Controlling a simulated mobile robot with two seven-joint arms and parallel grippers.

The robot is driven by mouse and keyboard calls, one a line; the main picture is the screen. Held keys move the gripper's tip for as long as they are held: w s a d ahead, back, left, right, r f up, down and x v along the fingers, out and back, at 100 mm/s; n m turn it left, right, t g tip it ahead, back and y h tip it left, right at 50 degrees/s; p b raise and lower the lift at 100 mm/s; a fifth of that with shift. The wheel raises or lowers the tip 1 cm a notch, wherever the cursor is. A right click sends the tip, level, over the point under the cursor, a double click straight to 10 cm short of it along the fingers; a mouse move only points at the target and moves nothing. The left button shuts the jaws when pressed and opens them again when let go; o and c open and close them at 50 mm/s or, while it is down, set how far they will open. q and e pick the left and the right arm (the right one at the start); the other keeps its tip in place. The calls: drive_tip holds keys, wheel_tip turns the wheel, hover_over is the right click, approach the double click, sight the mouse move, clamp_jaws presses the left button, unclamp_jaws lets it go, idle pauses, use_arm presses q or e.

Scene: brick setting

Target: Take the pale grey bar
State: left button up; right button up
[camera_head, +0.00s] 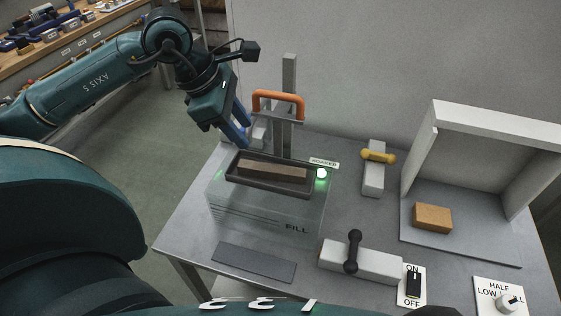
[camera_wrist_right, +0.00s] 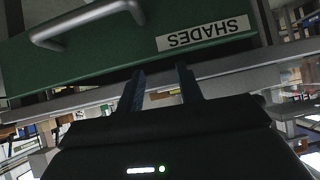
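Two pale grey bars show in the head view. One is a long block (camera_head: 383,262) at the front with a black handle across it. The other is a smaller upright-looking block (camera_head: 373,182) further back with a yellow handle on top. I cannot tell which one the task names. My left gripper (camera_head: 243,137) points down at the back left of the tank, well away from both bars. Its blue fingers look apart, with nothing clearly between them. My right gripper (camera_wrist_right: 160,82) is open and empty in the right wrist view, and neither bar shows there.
A brown brick lies in a dark tray (camera_head: 232,180) on a clear tank (camera_head: 262,215) labelled FILL, below an orange handle (camera_head: 278,95). A dark flat plate (camera_head: 253,262) lies in front. A tan brick (camera_head: 432,218) stands in an open booth (camera_head: 485,122). A green SHADES drawer (camera_wrist_right: 110,55) faces my right wrist.

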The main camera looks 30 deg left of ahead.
use_arm(q)
drive_tip(key=p, duration=0.1)
hover_over(271, 168)
drive_tip(key=s+a, duration=0.2)
wheel_tip(271, 168, down, 7)
drive_tip(key=shift+d+r, duration=0.15)
use_arm(e)
drive_tip(key=shift+s+d+r, duration=0.2)
drive_tip(key=shift+d, duration=0.2)
use_arm(q)
drive_tip(key=shift+f, duration=0.25)
use_arm(e)
drive_tip(key=shift+f, duration=0.1)
use_arm(q)
drive_tip(key=p+x, duration=0.2)
drive_tip(key=x, duration=0.3)
drive_tip(key=shift+w, duration=0.1)
use_arm(e)
drive_tip(key=shift+w+d+r+g, duration=0.1)
drive_tip(key=shift+r+g, duration=0.2)
drive_tip(key=shift+r, duration=0.15)
use_arm(q)
drive_tip(key=shift+f, duration=0.1)
use_arm(e)
drive_tip(key=shift+f, duration=0.1)
use_arm(q)
clamp_jaws()
